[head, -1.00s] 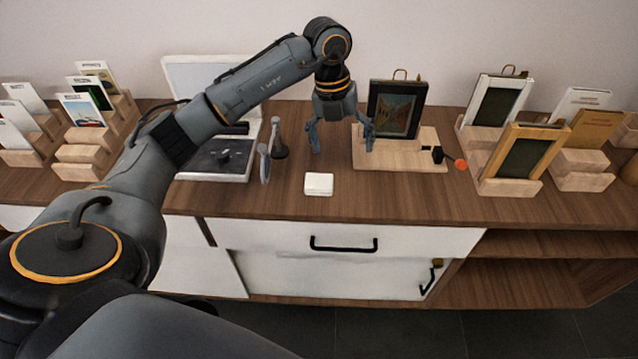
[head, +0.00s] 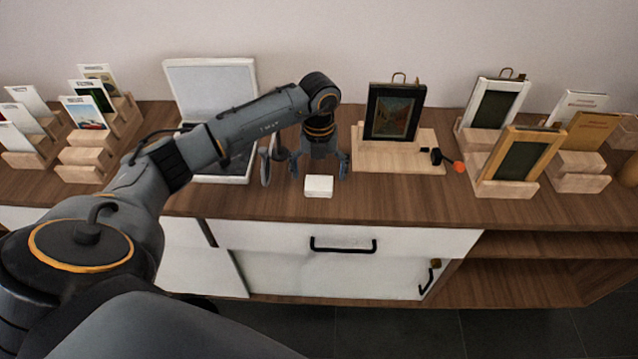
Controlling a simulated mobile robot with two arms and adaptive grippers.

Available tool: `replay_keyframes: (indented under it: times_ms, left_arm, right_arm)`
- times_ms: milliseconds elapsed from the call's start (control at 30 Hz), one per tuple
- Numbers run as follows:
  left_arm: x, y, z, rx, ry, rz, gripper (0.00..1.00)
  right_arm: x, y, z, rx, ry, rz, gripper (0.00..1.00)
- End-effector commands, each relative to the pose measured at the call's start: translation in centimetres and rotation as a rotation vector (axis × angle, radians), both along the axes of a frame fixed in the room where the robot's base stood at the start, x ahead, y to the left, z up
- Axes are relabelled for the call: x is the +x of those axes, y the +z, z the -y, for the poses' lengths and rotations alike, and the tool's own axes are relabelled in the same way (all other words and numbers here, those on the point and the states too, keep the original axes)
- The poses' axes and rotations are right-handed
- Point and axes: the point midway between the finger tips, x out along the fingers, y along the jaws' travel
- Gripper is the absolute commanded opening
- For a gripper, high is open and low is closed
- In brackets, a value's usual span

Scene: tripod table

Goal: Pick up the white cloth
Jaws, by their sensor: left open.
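The white cloth (head: 318,186) is a small, flat, folded-looking rectangle on the wooden cabinet top, near its front edge in the head view. My left gripper (head: 319,174) points down just above and behind the cloth. Its two fingers are spread, one to each side of the cloth, and nothing is between them. I cannot tell whether the fingertips touch the cabinet top. My right gripper is not in view.
A framed picture (head: 393,112) stands on a light wooden board (head: 373,160), right of the gripper. A black tool with an orange end (head: 458,167) lies at that board's right. A white-framed device (head: 212,88) stands behind my arm. Card holders (head: 90,160) stand left; frames on stands (head: 520,155) right.

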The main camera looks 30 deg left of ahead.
Motion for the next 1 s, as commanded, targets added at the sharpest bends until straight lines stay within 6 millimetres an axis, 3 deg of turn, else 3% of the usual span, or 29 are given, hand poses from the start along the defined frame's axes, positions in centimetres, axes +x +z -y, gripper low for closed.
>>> replay_keyframes:
  times_ms: [200, 433, 667, 1000]
  left_arm:
    - [0.0, -2.2, 0.0, -0.001, 0.001, 0.001, 0.92]
    - [0.0, -2.3, 0.0, 0.000, 0.000, 0.001, 0.92]
    - [0.0, -2.3, 0.0, 0.000, 0.000, 0.001, 0.46]
    - [0.0, -2.2, 0.0, 0.000, 0.000, 0.001, 0.44]
  right_arm:
    - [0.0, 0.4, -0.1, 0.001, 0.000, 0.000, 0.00]
    - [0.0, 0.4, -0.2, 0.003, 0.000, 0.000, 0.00]
    - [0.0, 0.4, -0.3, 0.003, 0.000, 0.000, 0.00]
    - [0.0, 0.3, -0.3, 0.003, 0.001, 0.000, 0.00]
